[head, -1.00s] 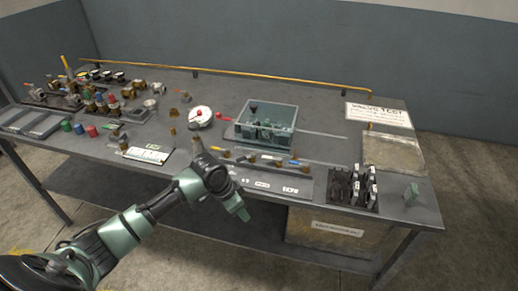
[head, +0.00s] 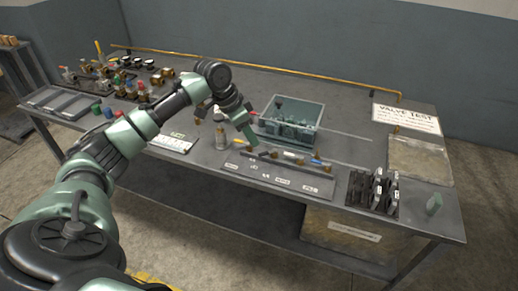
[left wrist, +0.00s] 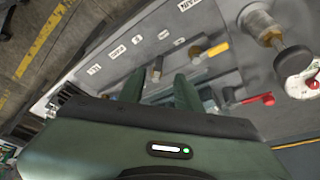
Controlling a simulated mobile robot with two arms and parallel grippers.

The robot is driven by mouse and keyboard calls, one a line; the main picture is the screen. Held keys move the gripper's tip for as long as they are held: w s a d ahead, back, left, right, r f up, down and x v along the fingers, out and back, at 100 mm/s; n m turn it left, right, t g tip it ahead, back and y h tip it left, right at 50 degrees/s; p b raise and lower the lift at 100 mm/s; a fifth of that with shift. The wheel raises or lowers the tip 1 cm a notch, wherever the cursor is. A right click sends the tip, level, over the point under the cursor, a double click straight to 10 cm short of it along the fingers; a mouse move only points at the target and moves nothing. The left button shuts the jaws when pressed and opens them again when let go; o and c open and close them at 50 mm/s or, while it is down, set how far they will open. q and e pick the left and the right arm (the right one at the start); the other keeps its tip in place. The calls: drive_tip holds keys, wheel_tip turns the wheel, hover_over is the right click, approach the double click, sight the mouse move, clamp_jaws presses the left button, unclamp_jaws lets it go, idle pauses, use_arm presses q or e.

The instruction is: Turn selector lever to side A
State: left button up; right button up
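The valve panel (head: 275,178) lies along the front edge of the bench, with several labels and a row of small coloured handles. A yellow handle (head: 243,148) is at its left end; a yellow handle (left wrist: 217,49) also shows in the left wrist view. A blue handle (head: 317,160) is farther right. Which one is the selector lever, and which side it points to, I cannot tell. My right gripper is not in view.
A grey-green bin (head: 290,117) stands behind the panel. A brass fitting (left wrist: 262,28), a white dial (left wrist: 304,82) and a red lever (left wrist: 257,99) are close to the left gripper. A black rack (head: 372,190) is at the right; the bench between them is mostly clear.

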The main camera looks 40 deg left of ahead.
sight(262, 154)
use_arm(q)
drive_tip(key=p+x, duration=0.1)
drive_tip(key=x, duration=0.6)
drive_tip(key=shift+d+f, duration=0.1)
drive_tip(key=shift+f, duration=0.25)
clamp_jaws()
